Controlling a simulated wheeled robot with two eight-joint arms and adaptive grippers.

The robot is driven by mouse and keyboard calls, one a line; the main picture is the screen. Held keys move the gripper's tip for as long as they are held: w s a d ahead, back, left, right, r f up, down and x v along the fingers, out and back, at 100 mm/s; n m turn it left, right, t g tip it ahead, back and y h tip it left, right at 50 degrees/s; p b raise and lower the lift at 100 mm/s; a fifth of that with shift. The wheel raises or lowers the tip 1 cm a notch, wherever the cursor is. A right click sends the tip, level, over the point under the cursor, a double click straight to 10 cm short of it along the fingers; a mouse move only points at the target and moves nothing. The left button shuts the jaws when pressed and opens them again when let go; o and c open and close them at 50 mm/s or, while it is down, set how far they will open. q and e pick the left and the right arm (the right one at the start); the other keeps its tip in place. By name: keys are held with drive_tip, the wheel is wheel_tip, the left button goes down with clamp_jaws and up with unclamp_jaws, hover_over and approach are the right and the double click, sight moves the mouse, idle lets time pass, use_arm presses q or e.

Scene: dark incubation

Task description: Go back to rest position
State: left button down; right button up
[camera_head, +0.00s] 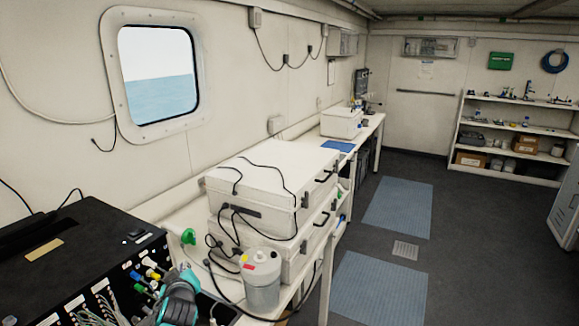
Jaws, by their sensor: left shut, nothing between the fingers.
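My left gripper (182,290), dark grey with teal parts, shows at the bottom of the head view. It is shut and empty. It is in front of the black equipment box (85,262) with its coloured connectors, and to the left of a grey cylindrical container (261,283) with a pale top. I cannot tell whether it touches anything. My right gripper is out of view.
Two stacked white cases (262,188) with black cables stand on the white bench along the left wall. A smaller white box (342,123) stands farther back. Shelves (515,128) line the far right. The dark floor with blue mats (398,206) is clear.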

use_arm(q)
drive_tip(key=s+d+f+m+g+h+b, duration=0.2)
drive_tip(key=s+d+f+m, duration=0.3)
drive_tip(key=s+d, duration=0.3)
drive_tip(key=s+d+f+m+g+h+b, duration=0.2)
drive_tip(key=s+d+f, duration=0.4)
drive_tip(key=s, duration=1.1)
drive_tip(key=d+m+g+h, duration=0.1)
drive_tip(key=d+m, duration=0.1)
drive_tip(key=d, duration=0.1)
drive_tip(key=shift+s+d+f+m+g+h, duration=0.25)
drive_tip(key=shift+s+m+g+h, duration=0.05)
drive_tip(key=shift+m+g, duration=0.1)
